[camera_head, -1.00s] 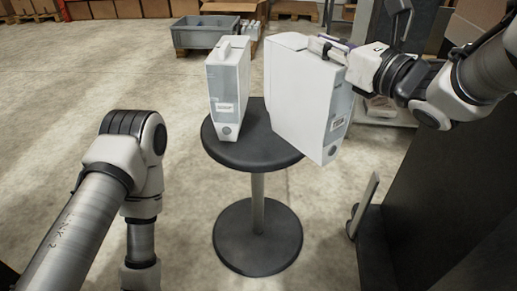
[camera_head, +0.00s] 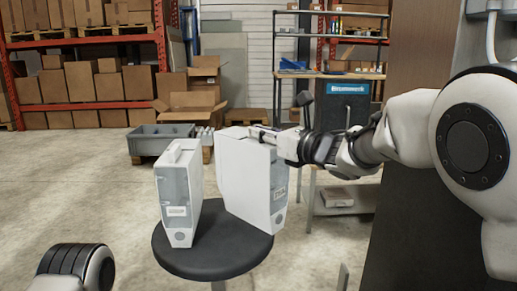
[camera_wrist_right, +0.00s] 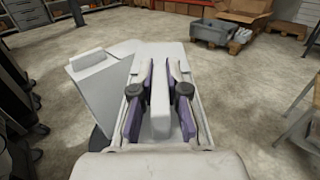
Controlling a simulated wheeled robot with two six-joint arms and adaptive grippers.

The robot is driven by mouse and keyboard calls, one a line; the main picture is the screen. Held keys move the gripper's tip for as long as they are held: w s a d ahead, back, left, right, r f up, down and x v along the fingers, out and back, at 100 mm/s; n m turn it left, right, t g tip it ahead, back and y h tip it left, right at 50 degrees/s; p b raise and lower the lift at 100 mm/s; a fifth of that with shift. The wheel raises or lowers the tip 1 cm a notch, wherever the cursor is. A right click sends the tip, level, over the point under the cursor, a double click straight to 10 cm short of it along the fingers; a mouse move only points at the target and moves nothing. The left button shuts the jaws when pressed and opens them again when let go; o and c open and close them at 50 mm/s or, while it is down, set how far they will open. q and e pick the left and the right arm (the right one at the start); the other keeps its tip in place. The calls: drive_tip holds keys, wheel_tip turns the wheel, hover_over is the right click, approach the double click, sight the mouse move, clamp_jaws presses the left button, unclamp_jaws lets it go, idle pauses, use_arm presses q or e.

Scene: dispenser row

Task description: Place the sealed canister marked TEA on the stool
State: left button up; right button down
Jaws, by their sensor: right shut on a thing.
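A white canister (camera_head: 246,178) with a grey front and a small label hangs or stands over the right part of the round dark stool (camera_head: 205,262). I cannot tell whether its base touches the seat; its front corner is near the right edge. My right gripper (camera_head: 263,135) is shut on its top handle. In the right wrist view the purple-lined fingers (camera_wrist_right: 160,95) close on both sides of the white handle. A similar canister (camera_head: 183,205) stands upright on the left of the stool, a small gap away. The label words are too small to read. My left gripper is out of view.
A shelf unit (camera_head: 335,60) stands at the back right, and a dark panel (camera_head: 425,80) stands on the right.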

sight(251, 175)
drive_tip(key=shift+w+f, duration=0.1)
drive_tip(key=shift+w, duration=1.1)
wheel_tip(251, 175, down, 3)
drive_tip(key=shift+a+f+b, duration=0.1)
drive_tip(key=shift+f+b, duration=0.05)
drive_tip(key=shift+b, duration=0.8)
drive_tip(key=shift+f, duration=0.2)
drive_tip(key=c, duration=1.2)
unclamp_jaws()
